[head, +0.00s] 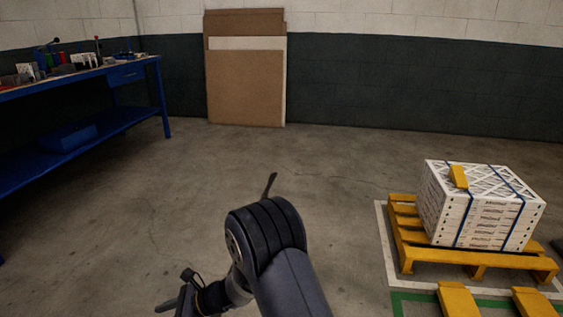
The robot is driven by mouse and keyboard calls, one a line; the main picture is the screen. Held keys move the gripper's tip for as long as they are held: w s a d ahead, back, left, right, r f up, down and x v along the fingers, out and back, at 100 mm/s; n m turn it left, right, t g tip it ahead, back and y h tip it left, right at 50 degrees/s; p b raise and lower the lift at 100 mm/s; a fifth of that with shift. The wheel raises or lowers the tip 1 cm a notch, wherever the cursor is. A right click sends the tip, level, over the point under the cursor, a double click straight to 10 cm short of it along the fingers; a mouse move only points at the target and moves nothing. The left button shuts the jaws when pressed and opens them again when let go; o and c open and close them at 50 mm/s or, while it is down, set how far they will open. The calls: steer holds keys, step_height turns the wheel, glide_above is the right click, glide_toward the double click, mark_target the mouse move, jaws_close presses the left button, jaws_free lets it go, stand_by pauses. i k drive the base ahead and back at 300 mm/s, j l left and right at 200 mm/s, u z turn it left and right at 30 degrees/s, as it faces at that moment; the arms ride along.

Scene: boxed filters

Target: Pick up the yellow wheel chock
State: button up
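The yellow wheel chock (458,177) is a small wedge-like block. It lies on top of the stack of boxed filters (478,220), near the left side of its top, beside a blue strap. My gripper (172,304) is low at the bottom of the head view, left of centre, small and dark. It is well to the left of the chock and apart from it. Its fingers are partly cut off by the frame edge, so I cannot tell whether they are open or shut.
The stack stands on a yellow pallet (405,237) inside white floor lines. Two yellow fork-like bars (458,300) lie in front of it. A blue workbench (140,75) with tools stands at left. Boards (245,90) lean on the back wall. The middle floor is clear.

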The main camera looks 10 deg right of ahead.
mark_target(456, 174)
steer(key=i+l+z, duration=0.1)
steer(key=i+z, duration=0.75)
steer(key=i+j+z, duration=0.15)
steer(key=i+z, duration=0.15)
steer(key=z, duration=0.15)
steer(key=i+j+z, duration=0.25)
steer(key=z, duration=0.15)
steer(key=i+j+z, duration=0.1)
steer(key=i+z, duration=0.35)
steer(key=i+j+z, duration=0.25)
steer(key=z, duration=0.25)
steer(key=i+j+z, duration=0.25)
steer(key=z, duration=0.2)
steer(key=i+j+z, duration=0.2)
steer(key=j+z, duration=0.3)
